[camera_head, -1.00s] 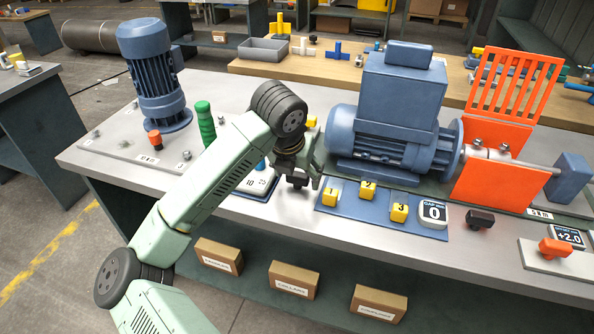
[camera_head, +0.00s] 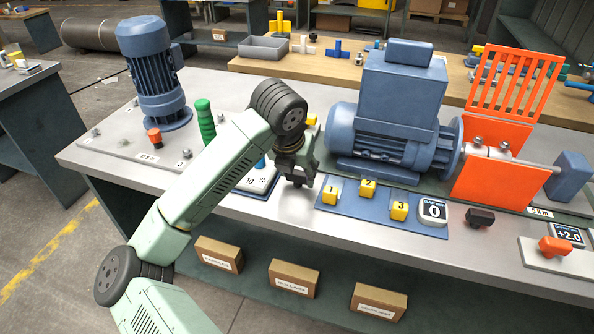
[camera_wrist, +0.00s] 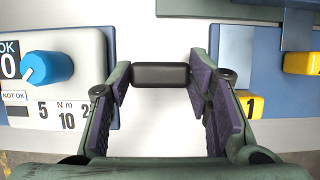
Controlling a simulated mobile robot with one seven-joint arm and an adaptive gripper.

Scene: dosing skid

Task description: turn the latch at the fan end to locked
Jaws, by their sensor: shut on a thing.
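A black bar-shaped handle (camera_wrist: 160,75), which looks like the fan-end latch, lies crosswise between my fingertips in the wrist view. My gripper (camera_wrist: 160,80) is shut on it, one finger at each end. In the head view my gripper (camera_head: 298,182) points down at the bench, just left of the blue mat with the yellow blocks. It hides the handle there. The blue motor (camera_head: 385,130) stands behind and to the right, its left end near my wrist. A similar black handle (camera_head: 480,218) sits farther right, by the orange guard. No locked or unlocked marking is readable.
A torque dial with a blue knob (camera_wrist: 48,67) is close left of my fingers. A yellow block (camera_wrist: 250,104) is close right. The orange guard (camera_head: 495,180) is far right. Bare bench lies in front of my gripper.

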